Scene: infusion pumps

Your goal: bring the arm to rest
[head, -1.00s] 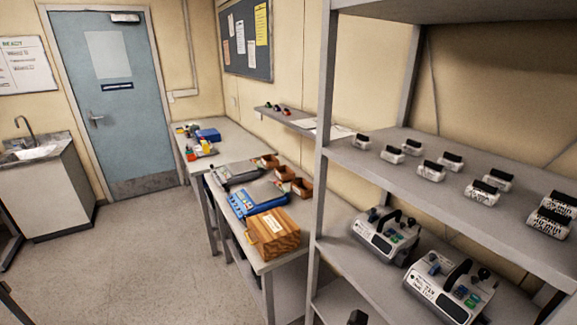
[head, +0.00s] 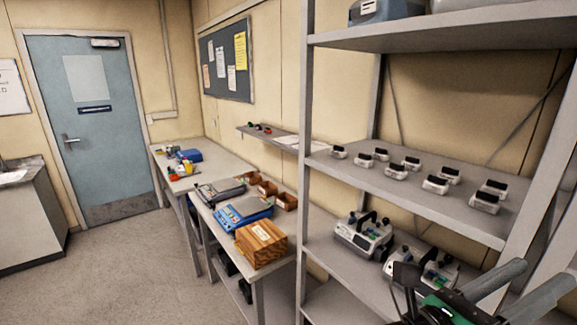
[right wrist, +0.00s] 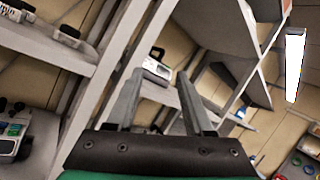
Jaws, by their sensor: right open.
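My right gripper (head: 547,273) is at the lower right of the head view, in front of the shelving rack. Its two grey fingers stand apart and point right, with a green body and dark plate behind them. In the right wrist view the same gripper (right wrist: 160,75) is open, with nothing held between its fingers. A pale device shows beyond the fingertips there, apart from them. My left gripper is not in view.
The rack's middle shelf (head: 330,172) holds several small white devices. Pumps (head: 363,237) stand on the shelf below, partly behind my gripper. The floor (head: 130,265) at left is clear.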

